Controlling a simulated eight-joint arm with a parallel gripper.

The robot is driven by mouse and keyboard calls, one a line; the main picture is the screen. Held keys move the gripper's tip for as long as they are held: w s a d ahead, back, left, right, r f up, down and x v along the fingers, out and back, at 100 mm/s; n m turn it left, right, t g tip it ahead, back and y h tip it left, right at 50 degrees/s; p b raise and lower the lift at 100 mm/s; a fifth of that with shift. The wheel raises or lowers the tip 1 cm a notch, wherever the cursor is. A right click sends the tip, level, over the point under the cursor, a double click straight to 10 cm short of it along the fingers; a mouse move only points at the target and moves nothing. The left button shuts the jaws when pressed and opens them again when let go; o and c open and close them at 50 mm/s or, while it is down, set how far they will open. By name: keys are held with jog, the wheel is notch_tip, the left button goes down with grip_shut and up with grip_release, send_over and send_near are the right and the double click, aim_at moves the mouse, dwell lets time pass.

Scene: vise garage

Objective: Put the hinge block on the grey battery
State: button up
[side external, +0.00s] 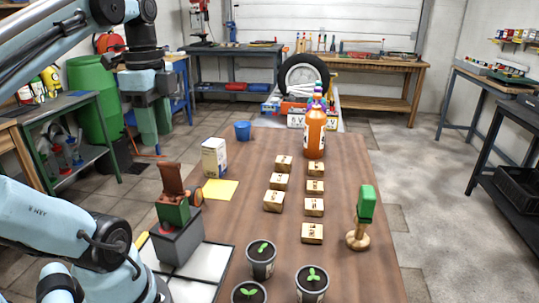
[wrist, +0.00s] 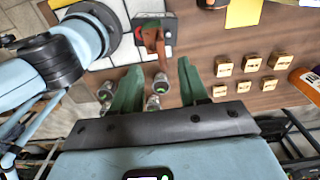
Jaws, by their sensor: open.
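The hinge block (side external: 173,207), a green body with a brown upright flap, appears to rest on top of the grey battery (side external: 177,243), a dark grey box at the table's left edge. In the wrist view, the brown flap (wrist: 153,37) lies over the battery (wrist: 170,26), beyond the fingertips. My gripper (side external: 154,134) is above and behind the battery in the side view, apart from both things. Its two green fingers are spread with nothing between them, as the wrist view also shows (wrist: 160,72). The block's underside contact is hard to make out.
White tiles (side external: 190,287) lie beside the battery. Potted seedlings (side external: 261,260), wooden blocks (side external: 312,233), a green-topped wooden stand (side external: 364,208), an orange bottle (side external: 314,133) and a carton (side external: 214,158) stand on the table. A yellow sheet (side external: 220,189) lies flat.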

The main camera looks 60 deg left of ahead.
jog(key=shift+w+r, duration=0.1)
jog(key=shift+r, duration=0.35)
jog(key=w+d+f+n+t, duration=0.7)
jog(key=w+d+f+n, duration=0.2)
jog(key=w+d+f, duration=0.4)
jog(key=shift+x, duration=1.2)
